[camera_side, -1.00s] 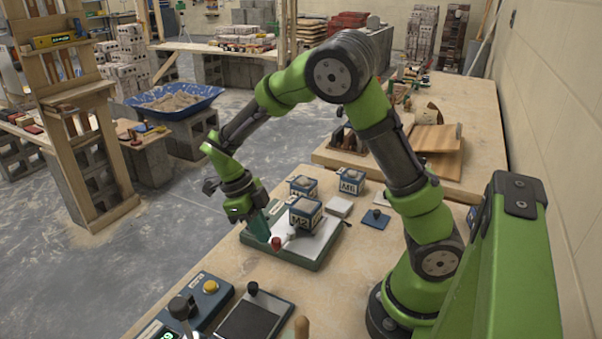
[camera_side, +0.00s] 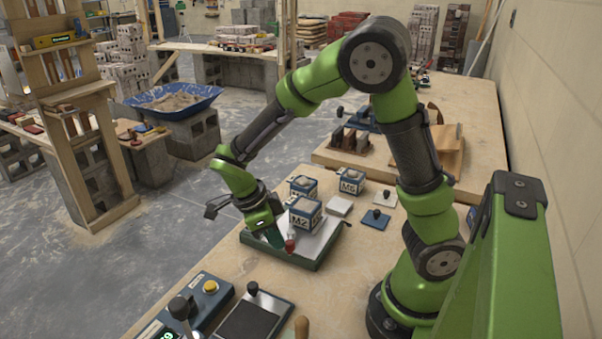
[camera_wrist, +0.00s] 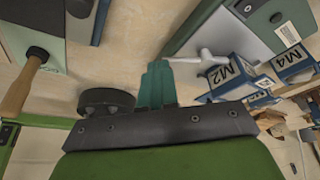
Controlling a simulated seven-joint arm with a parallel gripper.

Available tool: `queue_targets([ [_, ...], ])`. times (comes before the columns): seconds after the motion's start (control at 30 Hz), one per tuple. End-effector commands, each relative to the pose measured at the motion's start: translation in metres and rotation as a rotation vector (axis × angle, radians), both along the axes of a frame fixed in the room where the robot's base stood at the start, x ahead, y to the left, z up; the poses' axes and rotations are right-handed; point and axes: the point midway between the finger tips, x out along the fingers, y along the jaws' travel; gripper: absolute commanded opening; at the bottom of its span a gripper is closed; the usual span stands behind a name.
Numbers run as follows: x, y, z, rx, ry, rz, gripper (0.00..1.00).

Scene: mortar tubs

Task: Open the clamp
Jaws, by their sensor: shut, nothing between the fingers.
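The clamp's white lever (camera_wrist: 205,58) shows in the wrist view, reaching from beside the M2 tub to my fingertips. Its red knob (camera_side: 290,246) shows in the side view at the front of the green-edged fixture (camera_side: 294,264). The M2 tub (camera_side: 305,214), blue and grey, stands on the fixture's pale plate. My gripper (camera_side: 276,240) is shut and empty, pointing down at the fixture's left side, close to the knob. In the wrist view my teal fingers (camera_wrist: 157,72) are together at the lever's end; I cannot tell if they touch it.
The M6 tub (camera_side: 350,181) and another tub (camera_side: 302,187) stand behind. A blue plate with a black knob (camera_side: 376,218) lies to the right. A control box (camera_side: 199,300) and a black-topped scale-like plate (camera_side: 251,316) are in front. Bare bench lies between.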

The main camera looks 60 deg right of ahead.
Motion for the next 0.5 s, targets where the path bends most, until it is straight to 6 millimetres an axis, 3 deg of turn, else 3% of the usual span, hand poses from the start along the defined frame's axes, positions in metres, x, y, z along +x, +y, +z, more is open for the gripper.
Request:
queue_targets([
  [0.5, -0.037, -0.012, 0.0, 0.001, 0.001, 0.477, 0.0],
])
